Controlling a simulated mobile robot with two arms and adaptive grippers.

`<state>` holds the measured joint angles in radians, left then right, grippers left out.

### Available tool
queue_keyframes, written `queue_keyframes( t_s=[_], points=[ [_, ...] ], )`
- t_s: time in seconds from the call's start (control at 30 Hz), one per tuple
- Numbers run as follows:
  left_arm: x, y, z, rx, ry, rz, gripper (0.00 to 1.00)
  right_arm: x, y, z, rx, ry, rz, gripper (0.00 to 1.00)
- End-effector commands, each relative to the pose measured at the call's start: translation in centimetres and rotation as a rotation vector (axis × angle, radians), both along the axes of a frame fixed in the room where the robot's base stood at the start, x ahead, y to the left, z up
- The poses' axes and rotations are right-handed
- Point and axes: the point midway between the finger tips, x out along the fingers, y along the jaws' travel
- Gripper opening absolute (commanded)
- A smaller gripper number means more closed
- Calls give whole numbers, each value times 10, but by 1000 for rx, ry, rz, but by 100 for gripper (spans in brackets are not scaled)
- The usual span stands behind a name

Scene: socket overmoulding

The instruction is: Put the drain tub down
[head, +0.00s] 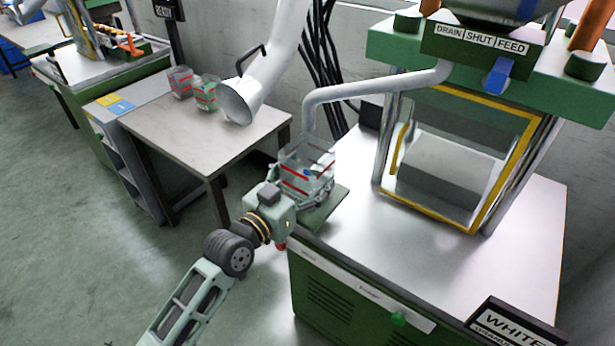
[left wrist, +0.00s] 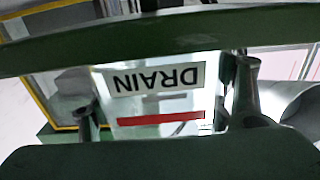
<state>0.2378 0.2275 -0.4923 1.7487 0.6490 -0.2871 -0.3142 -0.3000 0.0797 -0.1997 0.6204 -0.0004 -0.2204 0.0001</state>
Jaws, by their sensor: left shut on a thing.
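The drain tub (head: 306,165), a clear box with red lines, is at the left end of the machine's bench in the head view. It is beside and just over a small green shelf (head: 328,208), below the mouth of a grey bent pipe (head: 309,122). I cannot tell whether its base touches the shelf. My left gripper (head: 308,192) is shut on the tub from the near side. In the left wrist view the tub's DRAIN label (left wrist: 155,79) and red line show upside down between my dark green gripper parts. My right gripper is not in view.
A side table (head: 205,135) at the left holds two clear tubs (head: 193,88) with red marks and stands under a large grey duct (head: 262,85). The machine (head: 480,130) has a yellow-framed guard and a DRAIN, SHUT, FEED plate. The bench top (head: 420,235) is mostly clear.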

Motion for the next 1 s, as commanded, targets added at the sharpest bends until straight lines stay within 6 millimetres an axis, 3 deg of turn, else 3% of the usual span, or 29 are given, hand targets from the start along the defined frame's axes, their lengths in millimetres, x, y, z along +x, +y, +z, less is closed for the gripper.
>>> queue_keyframes(
  t_s=[0.03, 0.07, 0.27, 0.67, 0.77, 1.0],
  points=[
    [0, 0, -3, 0, 0, 0, 44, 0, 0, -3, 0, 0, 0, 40],
    [0, 0, -3, 1, 1, 0, 73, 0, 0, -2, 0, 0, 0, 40],
    [0, 0, -2, 1, 1, 0, 90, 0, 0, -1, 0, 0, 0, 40],
    [0, 0, 3, 0, 0, 0, 90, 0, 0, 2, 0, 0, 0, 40],
    [-8, 7, 0, 1, 2, 1, 90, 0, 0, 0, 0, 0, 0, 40],
    [-50, 36, -1, 4, 1, 0, 90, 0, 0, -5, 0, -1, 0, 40]
  ],
)
